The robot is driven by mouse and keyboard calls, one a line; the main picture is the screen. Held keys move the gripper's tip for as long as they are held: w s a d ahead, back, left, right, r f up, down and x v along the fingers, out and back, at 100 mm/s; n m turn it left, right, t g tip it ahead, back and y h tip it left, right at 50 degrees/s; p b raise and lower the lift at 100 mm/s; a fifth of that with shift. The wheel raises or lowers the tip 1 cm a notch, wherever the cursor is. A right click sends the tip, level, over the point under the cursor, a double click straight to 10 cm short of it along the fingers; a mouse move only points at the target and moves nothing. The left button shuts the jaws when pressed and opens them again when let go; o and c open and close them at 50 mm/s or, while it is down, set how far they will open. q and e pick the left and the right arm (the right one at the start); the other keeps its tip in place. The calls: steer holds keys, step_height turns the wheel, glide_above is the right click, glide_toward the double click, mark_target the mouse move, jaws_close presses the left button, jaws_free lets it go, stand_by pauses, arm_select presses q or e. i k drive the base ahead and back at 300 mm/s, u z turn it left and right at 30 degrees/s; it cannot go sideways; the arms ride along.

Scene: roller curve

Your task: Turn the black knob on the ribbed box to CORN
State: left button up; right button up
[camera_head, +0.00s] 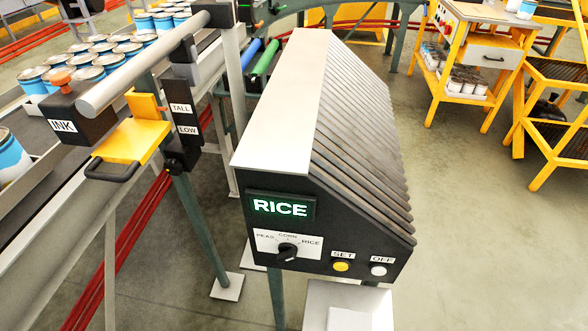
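The ribbed box (362,140) stands in the middle of the view, with a pale top panel, dark ribs down its right side and a black front. The black knob (287,253) sits low on the front left, on a white dial plate (263,241) marked PEAS at left, CORN at top and RICE at right. The knob is too small to read its pointing direction surely. The lit green display (280,207) above it reads RICE. Neither of my grippers is in view.
A yellow SET button (341,267) and a white OFF button (378,270) are right of the knob. A yellow cart (490,55) stands at back right. Space before the knob looks clear.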

mark_target(288, 251)
steer(key=k, duration=1.3)
steer(key=u, duration=0.75)
steer(key=i, duration=1.05)
steer(key=z, duration=0.35)
